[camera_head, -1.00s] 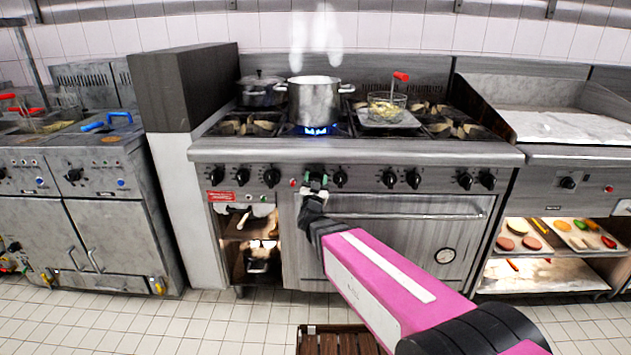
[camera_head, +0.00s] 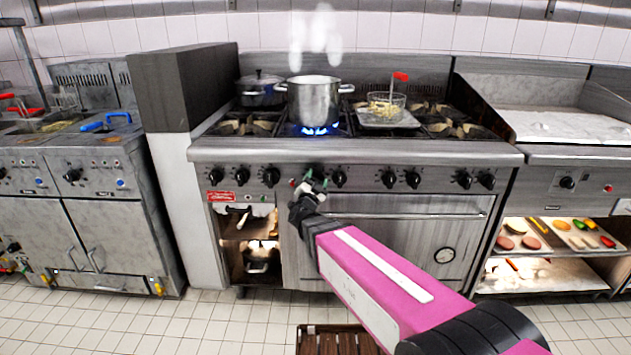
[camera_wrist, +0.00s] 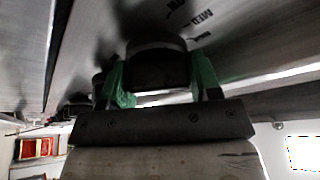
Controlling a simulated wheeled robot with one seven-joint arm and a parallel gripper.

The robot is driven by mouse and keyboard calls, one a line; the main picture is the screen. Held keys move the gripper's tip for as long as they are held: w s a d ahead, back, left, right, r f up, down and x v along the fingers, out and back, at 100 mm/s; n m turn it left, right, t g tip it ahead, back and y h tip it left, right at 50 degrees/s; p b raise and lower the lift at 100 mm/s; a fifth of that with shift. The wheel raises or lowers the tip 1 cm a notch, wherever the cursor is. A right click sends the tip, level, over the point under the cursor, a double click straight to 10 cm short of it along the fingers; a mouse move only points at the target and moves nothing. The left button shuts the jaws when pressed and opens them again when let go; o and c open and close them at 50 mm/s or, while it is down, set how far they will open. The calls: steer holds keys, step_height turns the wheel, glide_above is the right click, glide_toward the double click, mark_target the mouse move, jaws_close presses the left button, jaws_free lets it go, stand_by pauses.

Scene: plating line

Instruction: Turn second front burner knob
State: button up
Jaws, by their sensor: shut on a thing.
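The knob (camera_wrist: 158,65) in my gripper is black and round, on the stove's steel front panel (camera_head: 365,181). In the head view the knob (camera_head: 318,170) sits below the steaming pot (camera_head: 315,102) and is partly hidden by the fingers. My gripper (camera_head: 317,179) is shut on it, tilted, with green fingertips on opposite sides. The wrist view shows the green pads of my gripper (camera_wrist: 160,80) flanking the knob, with "MED" lettering on the panel beside it. Blue flames (camera_head: 315,130) burn under the pot.
Another black knob (camera_head: 340,178) is close to the right of the gripper. More knobs line the panel both ways. The oven door handle (camera_head: 420,215) runs below. A wooden slatted crate (camera_head: 304,340) stands on the floor in front.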

steer(key=shift+m+g+h, duration=0.3)
steer(key=shift+m, duration=0.8)
steer(key=o, duration=0.9)
steer(key=v, duration=1.1)
